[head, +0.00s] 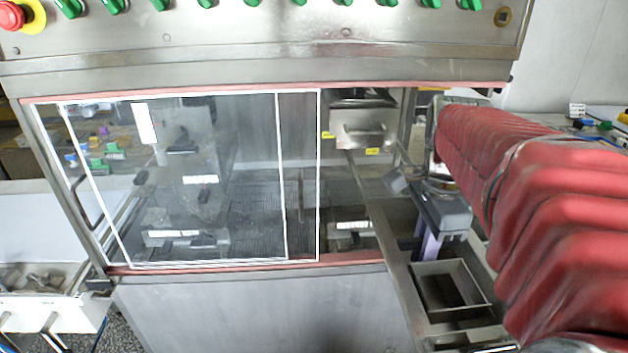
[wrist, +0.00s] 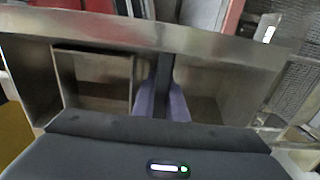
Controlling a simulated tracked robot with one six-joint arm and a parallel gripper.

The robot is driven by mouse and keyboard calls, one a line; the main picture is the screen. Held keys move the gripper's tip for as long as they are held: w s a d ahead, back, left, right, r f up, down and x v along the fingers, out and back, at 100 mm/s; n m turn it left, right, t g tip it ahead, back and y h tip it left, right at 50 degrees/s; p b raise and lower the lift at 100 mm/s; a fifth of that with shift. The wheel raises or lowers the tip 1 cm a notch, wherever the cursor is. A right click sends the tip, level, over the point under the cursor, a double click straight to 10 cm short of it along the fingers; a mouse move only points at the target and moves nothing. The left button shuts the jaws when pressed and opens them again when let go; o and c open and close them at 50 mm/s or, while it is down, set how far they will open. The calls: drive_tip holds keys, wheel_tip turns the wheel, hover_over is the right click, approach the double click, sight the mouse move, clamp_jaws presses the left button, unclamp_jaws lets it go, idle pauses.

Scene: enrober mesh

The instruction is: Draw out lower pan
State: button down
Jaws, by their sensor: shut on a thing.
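The lower pan (head: 404,282) is a long bare-metal tray at the lower right in the head view, running out from under the machine. In the wrist view its metal rim (wrist: 215,48) crosses the top, with open hollows below. My gripper (head: 428,248) points down over the pan, its purple fingers beside a small square metal box (head: 450,268). In the wrist view the fingers (wrist: 163,105) are closed on a dark upright bar (wrist: 163,72) that meets the rim. The exact grip point is partly hidden by the gripper body.
Clear sliding doors (head: 200,180) with white edges cover the machine front at left. A metal box with a handle (head: 365,130) sits above and behind the pan. Knobs and a red stop button (head: 12,16) line the panel above. My red-sleeved arm fills the right.

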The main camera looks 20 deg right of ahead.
drive_tip(key=shift+r, duration=4.55)
drive_tip(key=shift+r, duration=0.1)
